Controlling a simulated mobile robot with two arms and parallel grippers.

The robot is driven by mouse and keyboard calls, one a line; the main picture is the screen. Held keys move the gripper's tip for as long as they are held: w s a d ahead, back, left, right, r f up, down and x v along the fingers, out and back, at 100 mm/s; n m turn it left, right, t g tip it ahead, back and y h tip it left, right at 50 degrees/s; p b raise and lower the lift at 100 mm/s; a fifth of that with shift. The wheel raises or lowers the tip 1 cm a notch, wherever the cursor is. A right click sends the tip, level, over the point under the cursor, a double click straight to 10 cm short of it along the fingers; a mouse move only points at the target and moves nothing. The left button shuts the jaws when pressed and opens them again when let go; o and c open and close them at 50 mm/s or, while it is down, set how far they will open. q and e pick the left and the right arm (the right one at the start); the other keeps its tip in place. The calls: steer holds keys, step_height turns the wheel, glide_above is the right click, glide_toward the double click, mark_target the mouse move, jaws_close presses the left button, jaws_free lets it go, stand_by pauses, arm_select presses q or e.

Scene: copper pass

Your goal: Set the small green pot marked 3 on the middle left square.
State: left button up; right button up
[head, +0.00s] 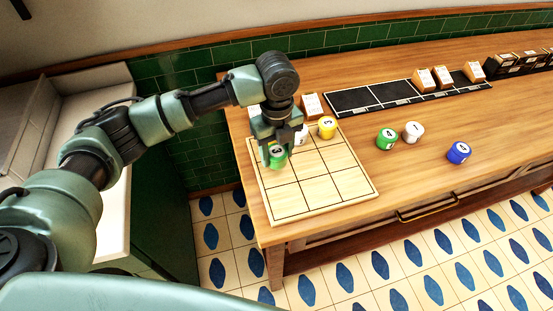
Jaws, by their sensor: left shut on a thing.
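My left gripper (276,148) is shut on a small green pot (278,158) over the left side of the wooden board (322,198), which is marked into a grid of squares. The pot is partly hidden by the fingers, and its number is not clear. It is near the line between the back left square and the middle left square (281,178); I cannot tell whether it touches the board. A white pot (302,138) stands just right of the gripper, partly hidden. A yellow pot (326,127) stands at the board's back right. My right gripper is not in view.
Right of the board stand a green pot (387,139), a white pot (413,132) and a blue pot (459,152). Behind are a black divided strip (375,95) and small wooden labelled blocks (312,105). The board's front row is clear.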

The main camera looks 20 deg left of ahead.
mark_target(277, 160)
arm_select(q)
steer(key=shift+f, duration=1.8)
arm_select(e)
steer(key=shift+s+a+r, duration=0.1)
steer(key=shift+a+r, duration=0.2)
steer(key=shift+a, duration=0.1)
arm_select(q)
steer(key=o, duration=1.5)
steer(key=shift+s+f, duration=0.1)
steer(key=shift+f, duration=0.05)
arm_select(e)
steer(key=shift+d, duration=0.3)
arm_select(q)
steer(key=shift+r, duration=0.45)
step_height(277, 160, up, 12)
steer(key=shift+f+b, duration=0.25)
steer(key=shift+b, duration=0.7)
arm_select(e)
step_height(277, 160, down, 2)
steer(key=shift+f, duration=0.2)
